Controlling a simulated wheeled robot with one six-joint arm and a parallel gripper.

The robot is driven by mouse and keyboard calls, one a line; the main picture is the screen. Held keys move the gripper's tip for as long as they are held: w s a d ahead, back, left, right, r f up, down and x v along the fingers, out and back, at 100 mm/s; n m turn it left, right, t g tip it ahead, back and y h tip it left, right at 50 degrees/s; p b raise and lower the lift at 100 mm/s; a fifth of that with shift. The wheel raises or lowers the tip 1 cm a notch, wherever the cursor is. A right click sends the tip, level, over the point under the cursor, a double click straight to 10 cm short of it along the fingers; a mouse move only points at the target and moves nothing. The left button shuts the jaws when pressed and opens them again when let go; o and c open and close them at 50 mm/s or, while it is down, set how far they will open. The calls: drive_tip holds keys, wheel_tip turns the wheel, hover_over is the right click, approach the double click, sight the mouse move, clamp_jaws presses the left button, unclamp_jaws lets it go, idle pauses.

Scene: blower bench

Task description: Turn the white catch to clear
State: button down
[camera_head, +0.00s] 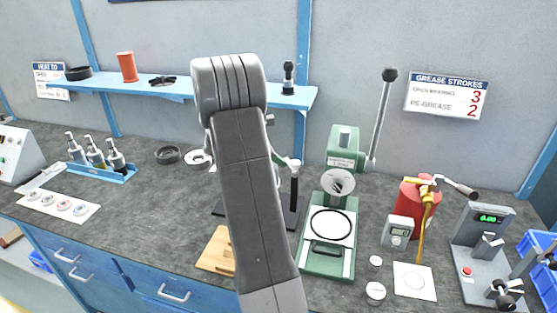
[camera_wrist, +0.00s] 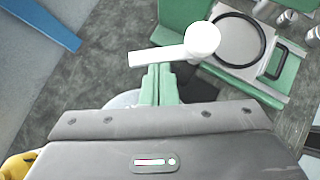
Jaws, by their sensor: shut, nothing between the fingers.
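The white catch (camera_wrist: 203,40) shows in the wrist view as a round white hub with a flat white bar reaching out to the left. In the head view the white catch (camera_head: 293,163) sits at the top of a dark upright post (camera_head: 294,190), just right of my arm. My gripper (camera_wrist: 159,70) has pale green fingers, closed together and empty. Their tips are at the near edge of the bar, left of the hub; I cannot tell if they touch it. In the head view my arm hides most of the gripper and part of the post's dark base.
Right of the post stands a green press (camera_head: 327,262) with a black ring on its plate and a raised lever (camera_head: 381,115). A wooden block (camera_head: 215,252) lies left of my arm. A red grease canister (camera_head: 414,197) stands farther right. A blue shelf (camera_head: 190,86) runs along the wall behind.

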sight(287, 161)
drive_tip(key=shift+w+d+r+m+g+p, duration=0.1)
drive_tip(key=shift+w+m+g+p, duration=0.15)
drive_tip(key=shift+m+p, duration=0.2)
drive_tip(key=m+g+p, duration=0.1)
drive_tip(key=w+m+g+p, duration=0.1)
drive_tip(key=p, duration=0.1)
drive_tip(key=shift+d+m+h, duration=0.3)
drive_tip(key=shift+d+m, duration=0.05)
drive_tip(key=shift+d, duration=0.05)
drive_tip(key=shift+w+d+g+p, duration=0.15)
drive_tip(key=shift+g+p, duration=0.1)
drive_tip(key=shift+p, duration=0.05)
drive_tip(key=shift+w+d, duration=0.3)
drive_tip(key=shift+d, duration=0.1)
drive_tip(key=shift+d+p, duration=0.15)
drive_tip(key=shift+p, duration=0.15)
drive_tip(key=shift+s+a, duration=0.35)
drive_tip(key=shift+s, duration=0.35)
drive_tip(key=b+v, duration=0.1)
drive_tip(key=v, duration=1.2)
drive_tip(key=shift+a+r+b, duration=0.2)
drive_tip(key=shift+b, duration=0.2)
